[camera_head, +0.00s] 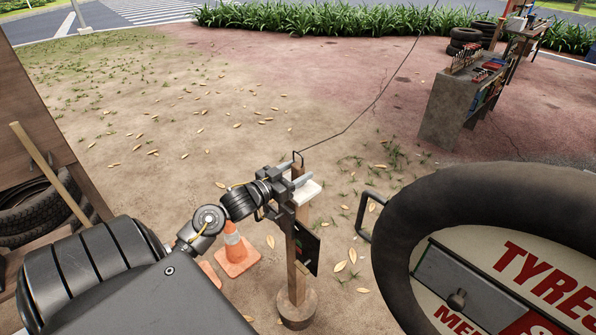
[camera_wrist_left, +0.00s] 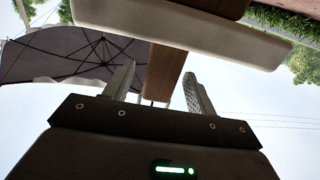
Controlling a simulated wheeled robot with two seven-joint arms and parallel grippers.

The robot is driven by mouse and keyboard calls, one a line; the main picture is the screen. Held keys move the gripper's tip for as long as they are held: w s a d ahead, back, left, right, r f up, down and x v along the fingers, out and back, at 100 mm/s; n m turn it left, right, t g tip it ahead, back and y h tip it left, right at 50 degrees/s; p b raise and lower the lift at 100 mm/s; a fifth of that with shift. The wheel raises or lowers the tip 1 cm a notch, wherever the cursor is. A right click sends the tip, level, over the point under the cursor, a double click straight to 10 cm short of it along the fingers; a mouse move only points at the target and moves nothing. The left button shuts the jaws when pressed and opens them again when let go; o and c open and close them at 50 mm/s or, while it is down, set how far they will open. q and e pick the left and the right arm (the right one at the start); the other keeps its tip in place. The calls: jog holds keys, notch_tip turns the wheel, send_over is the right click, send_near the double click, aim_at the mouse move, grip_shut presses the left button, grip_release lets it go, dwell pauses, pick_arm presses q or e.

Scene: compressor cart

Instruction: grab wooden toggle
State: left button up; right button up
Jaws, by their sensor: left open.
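A wooden post (camera_head: 291,262) stands upright on a round base, with a pale board (camera_head: 309,191) near its top. A thin wire loop with a dark line shows at the post's top; I cannot make out a separate toggle for certain. My left gripper (camera_head: 300,172) is at the post's top, its fingers open around the upper wood. In the left wrist view a brown wooden piece (camera_wrist_left: 165,70) shows between the two open fingers of the left gripper (camera_wrist_left: 158,70); whether they touch it I cannot tell. The pale board (camera_wrist_left: 180,29) crosses beyond the fingertips. My right gripper is out of view.
A traffic cone (camera_head: 236,252) stands left of the post. A big tyre with a sign (camera_head: 540,270) fills the right front. A concrete bench with tools (camera_head: 445,112) stands at the back right. Open dirt ground lies behind the post.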

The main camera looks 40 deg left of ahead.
pick_arm(q)
jog(key=shift+w, duration=0.4)
jog(key=shift+c, duration=0.2)
jog(key=c, duration=1)
jog(key=shift+r, duration=0.1)
